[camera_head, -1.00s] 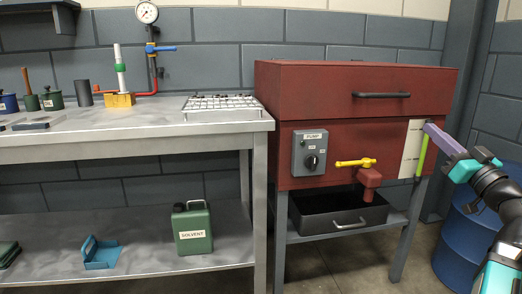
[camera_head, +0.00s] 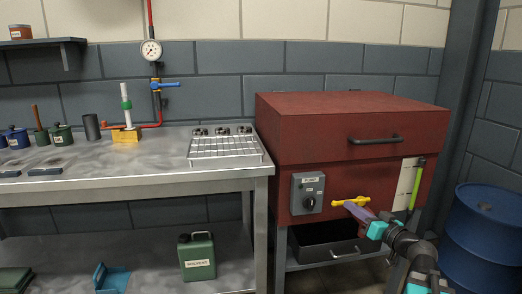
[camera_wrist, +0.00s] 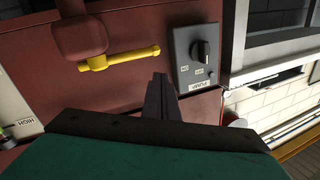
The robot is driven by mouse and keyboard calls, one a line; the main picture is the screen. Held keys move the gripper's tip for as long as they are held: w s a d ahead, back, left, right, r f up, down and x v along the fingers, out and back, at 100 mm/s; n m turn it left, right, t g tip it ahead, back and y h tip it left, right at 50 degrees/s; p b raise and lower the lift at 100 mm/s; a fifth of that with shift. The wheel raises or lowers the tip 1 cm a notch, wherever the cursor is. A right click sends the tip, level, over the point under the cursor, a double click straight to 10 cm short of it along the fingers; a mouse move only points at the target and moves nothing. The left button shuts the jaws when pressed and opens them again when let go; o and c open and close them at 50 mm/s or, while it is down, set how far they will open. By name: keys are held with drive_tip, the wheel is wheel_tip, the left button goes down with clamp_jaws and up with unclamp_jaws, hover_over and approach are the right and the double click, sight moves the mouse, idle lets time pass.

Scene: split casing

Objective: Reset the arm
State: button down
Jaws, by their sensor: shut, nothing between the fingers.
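My gripper (camera_head: 350,208) is in front of the red cabinet (camera_head: 350,125), just below the yellow valve handle (camera_head: 345,201) in the head view. Its purple fingers are together with nothing between them. In the wrist view, the shut fingers (camera_wrist: 160,84) point at the red front, between the yellow handle (camera_wrist: 118,58) and the grey pump switch box (camera_wrist: 197,50). That view is upside down. I cannot tell how far the fingertips are from the handle. My gripper hides most of the red tap body in the head view.
A metal bench (camera_head: 130,187) stands left of the cabinet, with a wire rack (camera_head: 225,147) on top and a green solvent can (camera_head: 197,257) on its lower shelf. A dark drawer tray (camera_head: 325,245) is under the cabinet. A blue drum (camera_head: 480,235) stands at the right.

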drive_tip(key=s+a+f+g+y+p, duration=0.1)
drive_tip(key=s+a+f+g+p, duration=0.15)
drive_tip(key=a+f+p, duration=0.35)
drive_tip(key=s+a+f+g+p, duration=0.1)
drive_tip(key=a+f+g+p, duration=0.3)
drive_tip(key=a+f, duration=0.4)
drive_tip(key=s+a+f+n+g+p, duration=0.1)
drive_tip(key=s+a+f+g+p, duration=0.6)
drive_tip(key=s+f, duration=0.6)
drive_tip(key=s+a+f+g+h+p, duration=0.1)
drive_tip(key=s+f+g+h+p, duration=0.2)
drive_tip(key=s, duration=0.7)
drive_tip(key=s+f+g+h+p, duration=0.15)
drive_tip(key=s+f+p, duration=0.3)
drive_tip(key=s, duration=0.45)
drive_tip(key=s+d+f+m+g+h, duration=0.2)
drive_tip(key=s+d+f+g+h, duration=0.1)
drive_tip(key=s+d, duration=0.5)
drive_tip(key=shift+s+d+m+g+h+b, duration=0.3)
drive_tip(key=shift+s+d+m+h, duration=0.1)
drive_tip(key=shift+d+h, duration=0.3)
drive_tip(key=shift+w, duration=0.1)
